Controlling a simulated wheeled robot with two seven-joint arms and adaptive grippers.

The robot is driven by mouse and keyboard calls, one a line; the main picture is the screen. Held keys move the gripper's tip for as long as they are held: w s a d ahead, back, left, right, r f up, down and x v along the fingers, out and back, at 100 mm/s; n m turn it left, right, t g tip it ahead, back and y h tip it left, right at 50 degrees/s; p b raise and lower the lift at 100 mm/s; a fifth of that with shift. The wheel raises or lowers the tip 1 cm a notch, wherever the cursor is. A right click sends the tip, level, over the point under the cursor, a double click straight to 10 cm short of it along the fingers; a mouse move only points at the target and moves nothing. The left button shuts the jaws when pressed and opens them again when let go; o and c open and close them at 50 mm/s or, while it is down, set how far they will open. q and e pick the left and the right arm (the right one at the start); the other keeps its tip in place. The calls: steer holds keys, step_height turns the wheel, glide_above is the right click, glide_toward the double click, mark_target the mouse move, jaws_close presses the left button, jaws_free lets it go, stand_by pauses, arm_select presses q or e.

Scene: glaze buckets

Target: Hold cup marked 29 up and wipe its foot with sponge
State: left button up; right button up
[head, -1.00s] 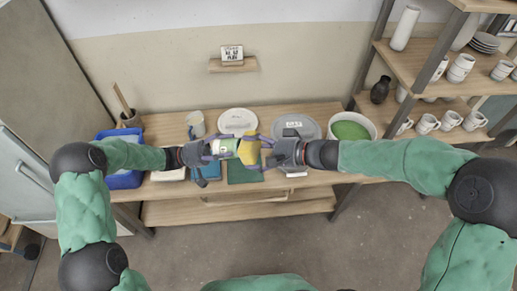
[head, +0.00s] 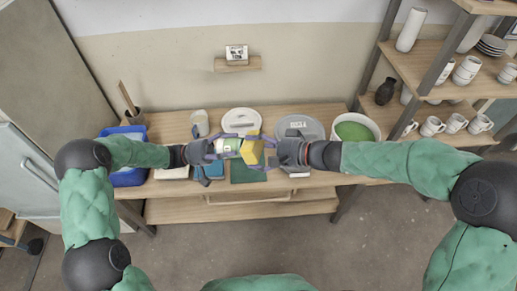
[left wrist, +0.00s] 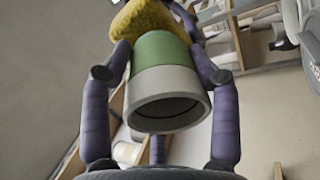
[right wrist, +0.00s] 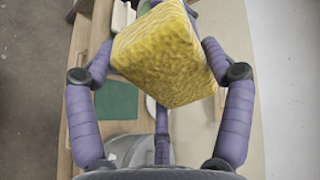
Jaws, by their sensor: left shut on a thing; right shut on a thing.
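The cup (head: 231,146), white with a green part, is held on its side above the table. My left gripper (head: 214,149) is shut around it. In the left wrist view the cup (left wrist: 165,85) has its open mouth towards the camera and its green end away. My right gripper (head: 266,151) is shut on the yellow sponge (head: 252,151). The sponge (right wrist: 165,55) is at the cup's far, foot end; it appears to touch it, and it hides the foot. I cannot read a number on the cup.
Shelves with cups stand right.

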steer(key=shift+w+a+f, duration=0.1)
steer(key=shift+a+f, duration=0.05)
steer(key=shift+a, duration=0.3)
stand_by(1.5)
